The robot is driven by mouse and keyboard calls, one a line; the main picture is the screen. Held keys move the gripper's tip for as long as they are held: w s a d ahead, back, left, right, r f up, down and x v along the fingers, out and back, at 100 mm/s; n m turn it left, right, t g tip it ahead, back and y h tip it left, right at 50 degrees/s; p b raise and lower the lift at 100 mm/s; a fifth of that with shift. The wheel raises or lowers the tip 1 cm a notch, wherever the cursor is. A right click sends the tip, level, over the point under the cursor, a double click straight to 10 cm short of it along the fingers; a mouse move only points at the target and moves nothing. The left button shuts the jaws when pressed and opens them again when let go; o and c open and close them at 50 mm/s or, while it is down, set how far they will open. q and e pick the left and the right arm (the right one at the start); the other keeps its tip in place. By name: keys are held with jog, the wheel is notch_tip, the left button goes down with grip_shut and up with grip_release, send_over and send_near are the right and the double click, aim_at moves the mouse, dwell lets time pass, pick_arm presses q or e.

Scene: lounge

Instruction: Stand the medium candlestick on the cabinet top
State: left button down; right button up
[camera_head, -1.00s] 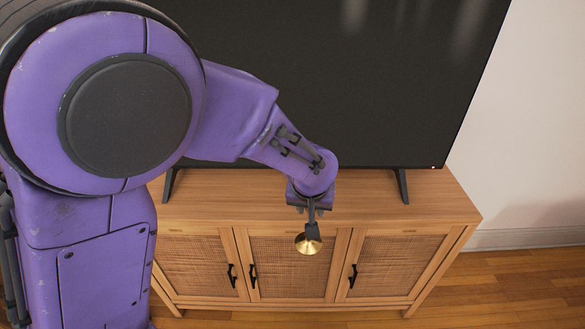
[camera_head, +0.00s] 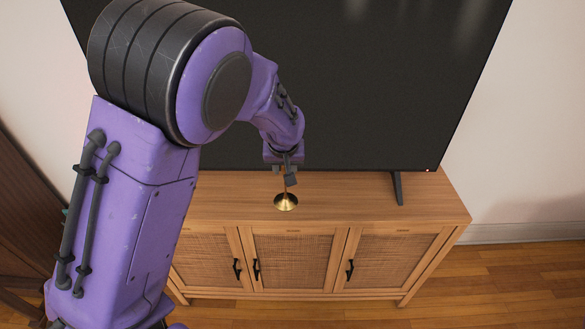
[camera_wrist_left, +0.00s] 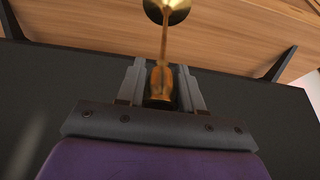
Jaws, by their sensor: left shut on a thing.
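The medium candlestick (camera_head: 286,203) is brass, with a round flared base and a thin stem. My left gripper (camera_head: 290,178) is shut on its upper end and holds it upright or nearly so, base down. In the head view the base appears over the front middle of the wooden cabinet top (camera_head: 350,210). I cannot tell whether it touches the wood. In the left wrist view the candlestick's cup (camera_wrist_left: 162,85) sits between the two fingers, with the stem and base pointing away toward the cabinet. My right gripper is not in view.
A large dark television (camera_head: 370,80) stands on the cabinet behind the gripper, with a thin foot (camera_head: 398,188) to the right. Woven-panel doors (camera_head: 290,260) with black handles face front. A dark brown piece of furniture (camera_head: 25,220) stands left.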

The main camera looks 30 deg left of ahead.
pick_arm(q)
jog(key=w+a+r+p+x, duration=0.1)
jog(key=p+x, duration=0.3)
jog(key=x, duration=0.7)
jog(key=shift+w+a+f, duration=0.25)
jog(key=shift+w+a, duration=0.05)
jog(key=shift+w, duration=0.25)
jog(key=c, duration=1.1)
grip_release()
jog(key=shift+s+f, duration=0.1)
jog(key=shift+f, duration=0.05)
jog(key=shift+c, duration=0.2)
jog(key=o, duration=0.4)
jog(key=shift+d, duration=0.1)
